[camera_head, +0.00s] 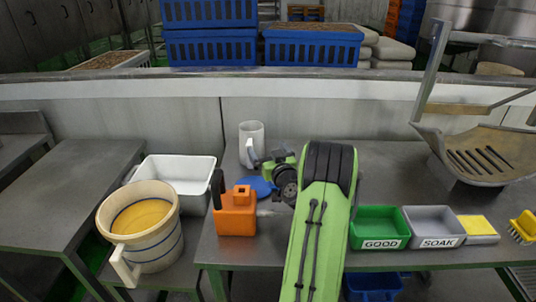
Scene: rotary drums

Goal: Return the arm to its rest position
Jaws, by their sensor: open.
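My green arm (322,220) rises from the bottom middle of the head view and bends at a black-ribbed joint. Its dark wrist (286,182) lies to the left of that joint, over the metal table. My gripper (263,161) is the small dark end left of the green wrist part, close to the white mug (252,140) in the picture. It is open, and I see nothing held in it. Its fingers are small and partly hidden, and I cannot tell whether they touch the mug.
An orange container with a black handle (236,214) and a blue item (258,187) are left of the arm. Green GOOD (380,240) and grey SOAK (433,239) bins are right. A bucket (142,254) and white tub (181,172) stand left. A metal scoop-like drum part (478,150) is far right.

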